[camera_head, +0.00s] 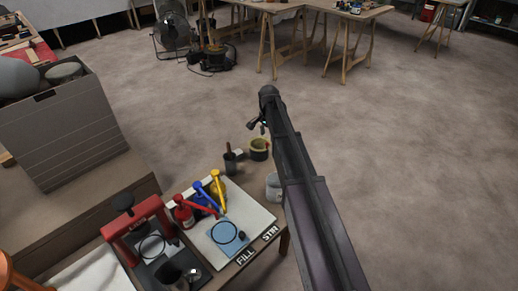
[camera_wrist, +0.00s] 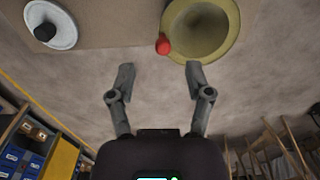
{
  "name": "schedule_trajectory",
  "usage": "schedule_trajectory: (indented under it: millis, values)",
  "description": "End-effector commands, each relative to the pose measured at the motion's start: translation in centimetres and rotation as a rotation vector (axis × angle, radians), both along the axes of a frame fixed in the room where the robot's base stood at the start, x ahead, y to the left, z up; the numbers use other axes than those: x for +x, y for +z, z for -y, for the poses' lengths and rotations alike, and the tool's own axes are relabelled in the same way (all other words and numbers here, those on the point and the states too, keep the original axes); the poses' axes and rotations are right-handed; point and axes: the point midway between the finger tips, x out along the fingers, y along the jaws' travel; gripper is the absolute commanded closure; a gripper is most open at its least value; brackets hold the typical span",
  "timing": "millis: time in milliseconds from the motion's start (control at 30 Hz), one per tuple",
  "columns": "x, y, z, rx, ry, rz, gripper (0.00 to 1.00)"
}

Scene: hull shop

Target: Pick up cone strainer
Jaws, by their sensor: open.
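A round olive-yellow, bowl-like thing with a wide rim, which looks like the cone strainer (camera_head: 259,155), stands near the far right corner of the workbench. In the wrist view the cone strainer (camera_wrist: 226,48) is at the top right, cut off by the frame edge, with a small red knob at its rim. My gripper (camera_wrist: 159,74) is open and empty, its two fingers spread. The right fingertip shows just below the rim; whether it touches cannot be told. In the head view my gripper (camera_head: 257,126) is beyond the strainer, partly hidden by my arm.
The workbench holds a dark cup (camera_head: 231,163), a grey pot (camera_head: 273,187) partly behind my arm, red, blue and yellow bottles (camera_head: 203,198) on a white mat, and a red press (camera_head: 138,232). A large grey box (camera_head: 62,135) stands left.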

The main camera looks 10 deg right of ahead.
Motion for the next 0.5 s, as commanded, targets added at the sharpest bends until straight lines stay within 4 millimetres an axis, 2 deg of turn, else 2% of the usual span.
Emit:
schedule_trajectory:
  millis: [167,500]
  values:
    - [0.0,-0.5,0.0,0.000,0.000,0.000,0.34]
    - [0.2,-3.0,0.0,0.000,0.000,0.000,0.34]
